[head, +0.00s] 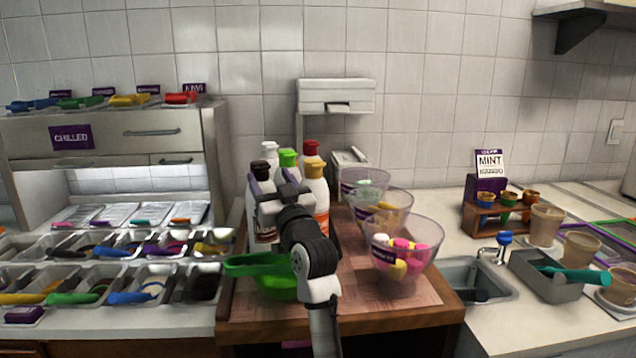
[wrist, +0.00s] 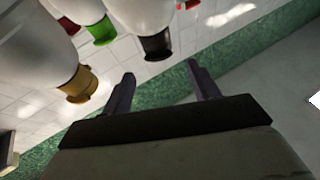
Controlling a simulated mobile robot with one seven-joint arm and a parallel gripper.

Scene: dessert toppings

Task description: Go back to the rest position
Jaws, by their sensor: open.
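My gripper (head: 274,178) is in front of the squeeze bottles near the middle of the head view. In the wrist view its two fingers (wrist: 162,88) are spread apart with nothing between them. The bottles (head: 318,205) stand in a group behind it, with red, green, black and other caps. They also show in the wrist view (wrist: 75,50), upside down, at the upper left. My arm hides part of the bottles and part of a green scoop-like container (head: 262,268) on the wooden board. I cannot tell whether the gripper touches a bottle.
Clear bowls (head: 428,240) with colourful pieces stand on the wooden board (head: 405,312), right of my arm. Topping bins with coloured scoops (head: 135,287) are on the left. A metal sink (head: 480,275), a MINT sign (head: 489,163) and cups (head: 545,225) are on the right.

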